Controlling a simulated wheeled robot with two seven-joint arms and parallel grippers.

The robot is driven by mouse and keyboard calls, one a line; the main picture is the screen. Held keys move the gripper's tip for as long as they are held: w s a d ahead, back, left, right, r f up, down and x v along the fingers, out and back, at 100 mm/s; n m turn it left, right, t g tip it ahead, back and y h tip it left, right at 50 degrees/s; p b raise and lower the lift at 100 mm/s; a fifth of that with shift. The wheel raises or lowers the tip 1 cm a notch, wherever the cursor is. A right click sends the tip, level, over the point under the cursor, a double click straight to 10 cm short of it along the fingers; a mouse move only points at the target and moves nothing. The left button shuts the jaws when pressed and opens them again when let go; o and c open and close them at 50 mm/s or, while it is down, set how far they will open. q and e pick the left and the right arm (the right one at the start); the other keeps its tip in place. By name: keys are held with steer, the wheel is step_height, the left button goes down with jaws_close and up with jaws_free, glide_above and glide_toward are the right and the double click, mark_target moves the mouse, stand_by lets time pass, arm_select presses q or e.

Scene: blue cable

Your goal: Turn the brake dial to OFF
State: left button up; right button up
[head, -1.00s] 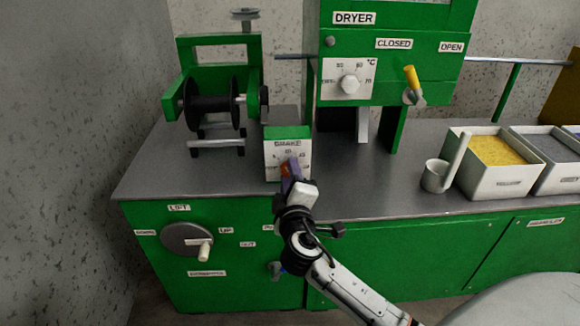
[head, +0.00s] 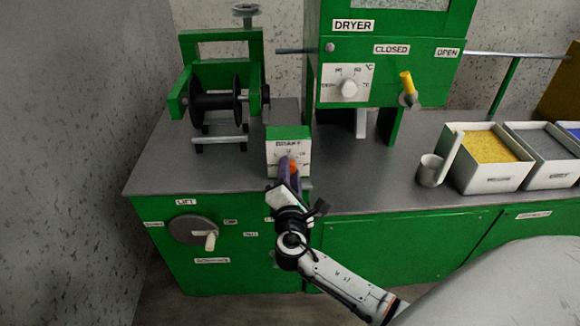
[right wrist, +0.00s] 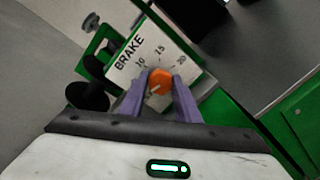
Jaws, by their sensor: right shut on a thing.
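The brake box (head: 289,147) is a small green box with a white scale face, standing on the grey counter next to the cable reel. In the right wrist view its face (right wrist: 128,66) reads BRAKE, with marks 10, 15 and 20. The orange brake dial (right wrist: 160,82) sits on that face; a bit of it shows in the head view (head: 293,167). My right gripper (head: 289,172) reaches up to the face from the front. Its purple fingers (right wrist: 160,92) are shut on the dial, one on each side. The dial's OFF mark cannot be made out. My left gripper is not in view.
A black cable reel (head: 216,107) in a green frame stands behind left. The green dryer (head: 388,60) with a yellow-handled lever (head: 407,84) stands behind right. A white cup (head: 431,172) and a bin of yellow granules (head: 488,148) are at right. A lift crank (head: 195,231) is on the front panel.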

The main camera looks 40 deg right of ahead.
steer(key=shift+f+n+p, duration=0.1)
steer(key=shift+n+p, duration=0.9)
steer(key=shift+n, duration=1.1)
steer(key=o, duration=1)
steer(key=v, duration=1)
steer(key=shift+s+a, duration=0.1)
steer(key=shift+a, duration=0.1)
steer(key=shift+f, duration=0.1)
